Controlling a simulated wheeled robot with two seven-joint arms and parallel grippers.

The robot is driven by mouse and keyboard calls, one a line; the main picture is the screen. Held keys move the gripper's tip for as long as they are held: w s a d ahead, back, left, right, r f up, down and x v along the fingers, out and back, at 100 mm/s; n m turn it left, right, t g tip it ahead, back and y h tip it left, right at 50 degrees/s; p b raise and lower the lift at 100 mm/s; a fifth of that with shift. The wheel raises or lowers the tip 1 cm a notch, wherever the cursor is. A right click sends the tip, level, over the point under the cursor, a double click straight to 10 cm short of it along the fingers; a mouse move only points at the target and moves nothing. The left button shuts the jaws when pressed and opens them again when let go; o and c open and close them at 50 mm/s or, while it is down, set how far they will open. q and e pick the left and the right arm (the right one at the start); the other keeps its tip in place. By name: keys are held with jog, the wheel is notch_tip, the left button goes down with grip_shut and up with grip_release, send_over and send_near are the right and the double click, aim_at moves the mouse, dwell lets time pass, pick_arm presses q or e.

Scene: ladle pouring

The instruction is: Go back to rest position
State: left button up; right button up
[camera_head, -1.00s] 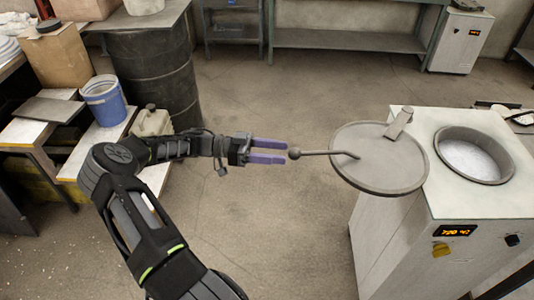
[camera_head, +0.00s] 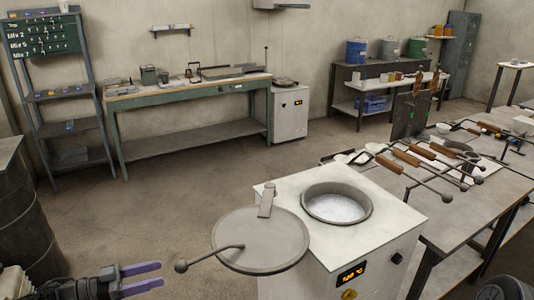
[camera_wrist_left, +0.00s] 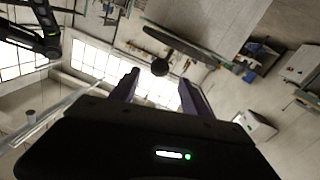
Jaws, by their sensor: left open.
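My left gripper (camera_head: 160,274) is at the lower left of the head view, its two purple fingers apart and empty. The fingers also show in the left wrist view (camera_wrist_left: 158,84). The round grey lid (camera_head: 262,243) is swung off the furnace (camera_head: 375,237). Its rod handle ends in a ball knob (camera_head: 181,266), just past my fingertips with a small gap. In the left wrist view the knob (camera_wrist_left: 160,67) shows beyond and between the fingers. The furnace's pot (camera_head: 337,203) is uncovered, with bright silvery contents. My right gripper is not in view.
A table (camera_head: 448,222) with several wooden-handled ladles stands right of the furnace. A dark drum (camera_head: 30,220) is at the far left. A green workbench (camera_head: 190,95) and a shelf rack (camera_head: 70,125) line the back. The floor between is clear.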

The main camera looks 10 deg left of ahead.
pick_arm(q)
jog(key=w+a+f+n+t+y, duration=0.2)
jog(key=w+f+n+t+y, duration=0.45)
jog(key=w+n+y, duration=0.25)
jog(key=s+d+f+n+g+y, duration=0.25)
jog(key=d+f+n+g, duration=0.25)
jog(key=d+f, duration=0.8)
jog(key=s+d+f+g+h, duration=0.1)
jog(key=s+d+f+g, duration=0.2)
jog(key=s+d+f, duration=0.3)
jog(key=s+d+f+g, duration=0.3)
jog(key=s+d, duration=0.3)
jog(key=s, duration=0.2)
jog(key=s+d+m+g, duration=0.1)
jog(key=s+d+g, duration=0.1)
jog(key=s+d, duration=0.2)
jog(key=s+d+m+g, duration=0.2)
jog(key=s+d, duration=0.3)
jog(key=s, duration=0.5)
jog(key=shift+s+d+g, duration=0.25)
jog(key=shift+s+g, duration=0.1)
jog(key=shift+g, duration=0.1)
